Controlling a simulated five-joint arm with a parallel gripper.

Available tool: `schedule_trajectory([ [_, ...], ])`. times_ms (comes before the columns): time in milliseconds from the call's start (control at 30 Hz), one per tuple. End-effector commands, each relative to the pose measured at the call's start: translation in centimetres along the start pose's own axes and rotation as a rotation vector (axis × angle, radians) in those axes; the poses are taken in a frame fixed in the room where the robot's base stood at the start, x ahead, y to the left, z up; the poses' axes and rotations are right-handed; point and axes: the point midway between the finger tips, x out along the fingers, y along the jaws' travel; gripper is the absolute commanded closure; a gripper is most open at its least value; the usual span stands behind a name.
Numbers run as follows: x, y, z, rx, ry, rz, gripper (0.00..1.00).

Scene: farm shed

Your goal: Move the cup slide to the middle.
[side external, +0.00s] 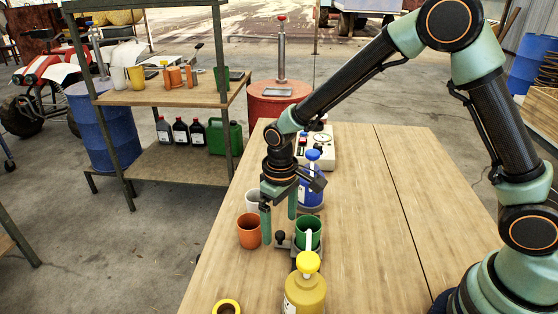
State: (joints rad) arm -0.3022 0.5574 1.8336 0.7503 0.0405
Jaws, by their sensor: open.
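A small dark piece with a round knob (281,238), which looks like part of the cup slide, sits low on the wooden table beside a green cup (309,226). Most of the slide is hidden by the cup and the yellow bottle, so I cannot tell its position along its travel. My gripper (279,216) points down with its two green fingers apart and nothing seen between them. It is just above and behind the knob, left of the green cup. I cannot tell whether it touches anything.
An orange cup (249,231) and a white cup (252,202) stand left of my gripper. A yellow pump bottle (305,292) stands in front, a blue one (311,190) behind. The table's right side (370,210) is clear.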

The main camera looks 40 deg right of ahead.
Motion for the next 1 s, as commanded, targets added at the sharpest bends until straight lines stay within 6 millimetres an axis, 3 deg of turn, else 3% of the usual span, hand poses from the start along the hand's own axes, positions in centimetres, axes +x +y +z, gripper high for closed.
schedule_trajectory([
  [700,-5.2,0.0,0.0,0.0,0.001,0.0,0.0],
  [1000,-5.8,0.0,0.0,0.0,0.0,0.0,0.0],
])
